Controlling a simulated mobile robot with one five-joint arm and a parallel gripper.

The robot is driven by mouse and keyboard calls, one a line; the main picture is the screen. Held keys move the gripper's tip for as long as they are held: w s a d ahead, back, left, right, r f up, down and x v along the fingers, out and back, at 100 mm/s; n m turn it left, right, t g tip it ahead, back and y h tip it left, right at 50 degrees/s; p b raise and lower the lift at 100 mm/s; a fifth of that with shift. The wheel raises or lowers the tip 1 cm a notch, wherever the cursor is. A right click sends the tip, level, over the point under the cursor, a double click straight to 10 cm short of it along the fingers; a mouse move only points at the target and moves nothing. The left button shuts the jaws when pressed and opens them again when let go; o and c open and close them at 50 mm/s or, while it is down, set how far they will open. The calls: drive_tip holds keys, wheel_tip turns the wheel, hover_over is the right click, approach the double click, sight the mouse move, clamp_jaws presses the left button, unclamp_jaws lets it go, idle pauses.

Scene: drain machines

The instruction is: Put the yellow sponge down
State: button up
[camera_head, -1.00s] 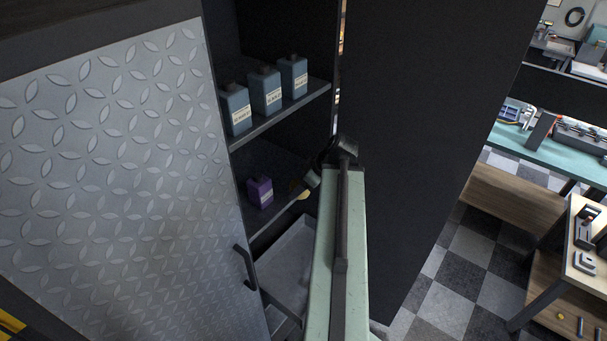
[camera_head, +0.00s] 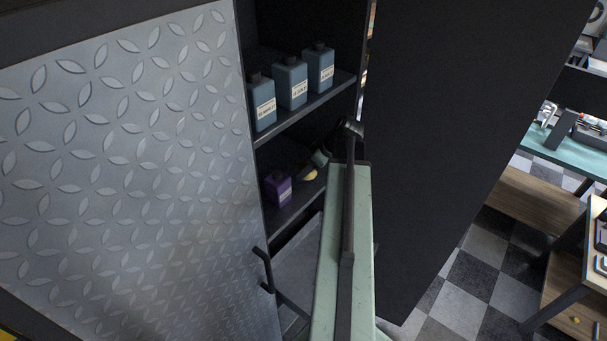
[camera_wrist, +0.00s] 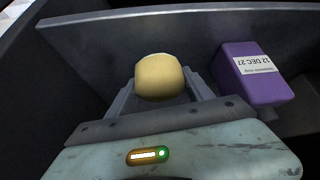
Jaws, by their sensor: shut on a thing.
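The yellow sponge (camera_wrist: 160,77) is a pale yellow rounded block held between the fingers of my gripper (camera_wrist: 160,92) in the wrist view. My gripper is shut on it. In the head view, the sponge (camera_head: 310,175) shows as a small yellow patch at my gripper (camera_head: 316,168), over the lower cabinet shelf, right of a purple bottle. Whether the sponge touches the shelf cannot be told.
The purple bottle (camera_head: 277,188) stands on the lower shelf (camera_head: 296,208); it is close on the right in the wrist view (camera_wrist: 254,75). Several blue bottles (camera_head: 291,84) stand on the upper shelf. Open metal doors (camera_head: 130,180) flank the cabinet on the left, and a dark panel (camera_head: 450,120) on the right.

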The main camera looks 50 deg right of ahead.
wheel_tip(320, 180, down, 3)
drive_tip(key=shift+s+r+b, duration=0.1)
drive_tip(key=shift+r+b, duration=0.05)
drive_tip(key=shift+b, duration=0.4)
drive_tip(key=shift+s+r, duration=0.15)
drive_tip(key=shift+s, duration=0.05)
drive_tip(key=shift+a+r, duration=0.1)
drive_tip(key=shift+r, duration=0.1)
drive_tip(key=shift+w+f, duration=0.2)
drive_tip(key=shift+w, duration=0.1)
drive_tip(key=o, duration=1.2)
drive_tip(key=shift+s, duration=0.1)
drive_tip(key=p+v, duration=0.6)
drive_tip(key=v, duration=0.1)
drive_tip(key=shift+r+p, duration=0.25)
drive_tip(key=shift+p, duration=0.05)
drive_tip(key=shift+s+r, duration=0.15)
